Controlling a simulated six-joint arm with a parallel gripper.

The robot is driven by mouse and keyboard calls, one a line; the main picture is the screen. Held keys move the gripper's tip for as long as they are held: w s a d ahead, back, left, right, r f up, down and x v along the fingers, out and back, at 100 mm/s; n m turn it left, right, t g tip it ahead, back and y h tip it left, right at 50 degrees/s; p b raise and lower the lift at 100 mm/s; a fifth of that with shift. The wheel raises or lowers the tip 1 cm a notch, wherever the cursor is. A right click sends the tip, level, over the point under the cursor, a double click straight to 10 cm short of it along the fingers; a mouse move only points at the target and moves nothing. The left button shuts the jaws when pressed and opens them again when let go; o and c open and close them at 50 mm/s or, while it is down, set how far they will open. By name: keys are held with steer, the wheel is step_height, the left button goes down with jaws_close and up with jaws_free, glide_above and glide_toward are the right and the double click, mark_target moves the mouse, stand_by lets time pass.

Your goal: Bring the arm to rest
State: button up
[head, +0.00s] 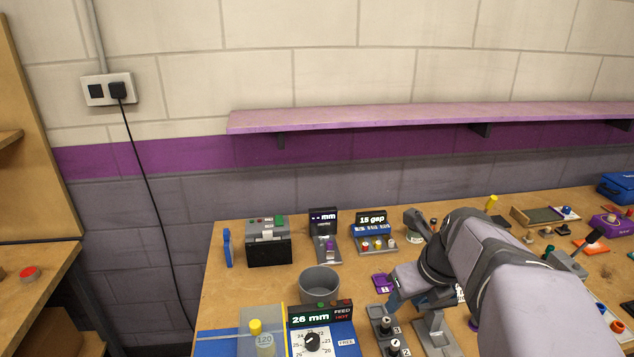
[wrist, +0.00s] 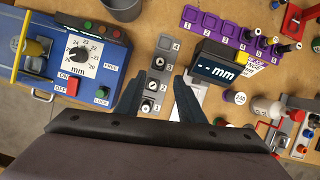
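My gripper (head: 413,303) is over the front middle of the workbench (head: 215,285) in the head view, with my arm reaching in from the right. In the wrist view my gripper (wrist: 158,85) has its two dark fingers spread apart with nothing between them. Below it lies a grey strip (wrist: 159,62) with numbered places. Dark round-topped pieces show on the strip, which also appears in the head view (head: 378,313). The fingers look above the strip, and I see no contact. My arm hides part of the bench at right.
A blue machine reading 26 mm (head: 320,317) stands left of my gripper, with a grey cup (head: 320,284) behind it. A "15 gap" display unit (head: 371,219) and a black box (head: 269,244) stand farther back. A purple shelf (head: 400,117) runs along the wall. Small items crowd the right side.

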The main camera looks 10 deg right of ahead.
steer(key=s+f+n, duration=0.2)
steer(key=n, duration=0.7)
steer(key=s+f+n+g, duration=0.1)
steer(key=s+f+n, duration=0.1)
steer(key=n, duration=0.7)
steer(key=s+f+n+g, duration=0.1)
steer(key=s+f+n, duration=0.2)
steer(key=n, duration=0.7)
steer(key=shift+s+a+f+h+p, duration=0.15)
steer(key=shift+f+h+p, duration=0.25)
steer(key=shift+f, duration=0.2)
steer(key=s+a+n+g+p, duration=0.2)
steer(key=s+a+n+p, duration=0.3)
steer(key=a, duration=0.5)
steer(key=shift+s+n+g, duration=0.3)
steer(key=shift+s+n, duration=0.2)
steer(key=shift+s, duration=0.45)
